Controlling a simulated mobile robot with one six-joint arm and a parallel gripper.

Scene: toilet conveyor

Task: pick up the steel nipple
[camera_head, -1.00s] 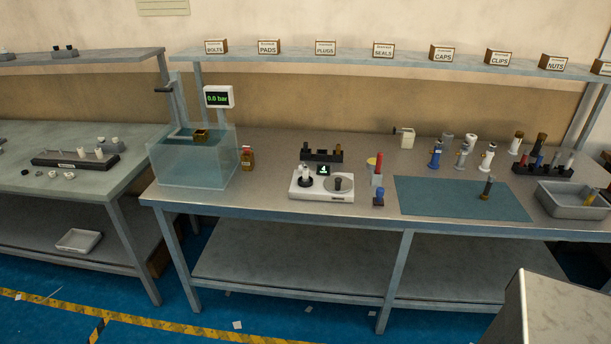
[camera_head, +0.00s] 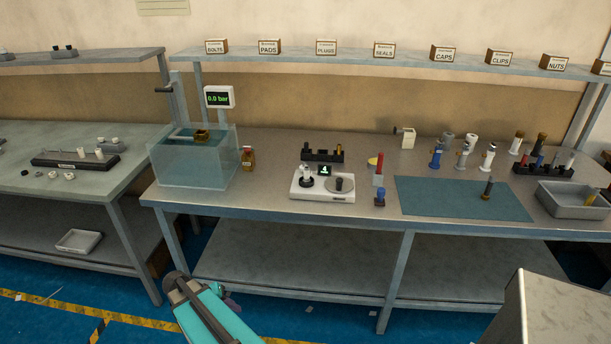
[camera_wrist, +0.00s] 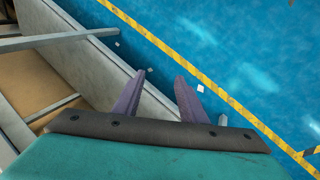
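I cannot pick out the steel nipple for certain; several small fittings are too small to tell apart. Small grey, red and blue pieces stand in the right black rack (camera_head: 543,170). Dark and brass-coloured pieces stand in the middle black rack (camera_head: 318,156). In the head view my teal arm is low, in front of the bench.
The steel bench (camera_head: 270,206) holds a clear water tank (camera_head: 205,168), a white device with a small display (camera_head: 322,190) and a grey tray (camera_head: 572,205) at the right. A grey block (camera_head: 560,310) stands at the front right. Much of the mat is clear.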

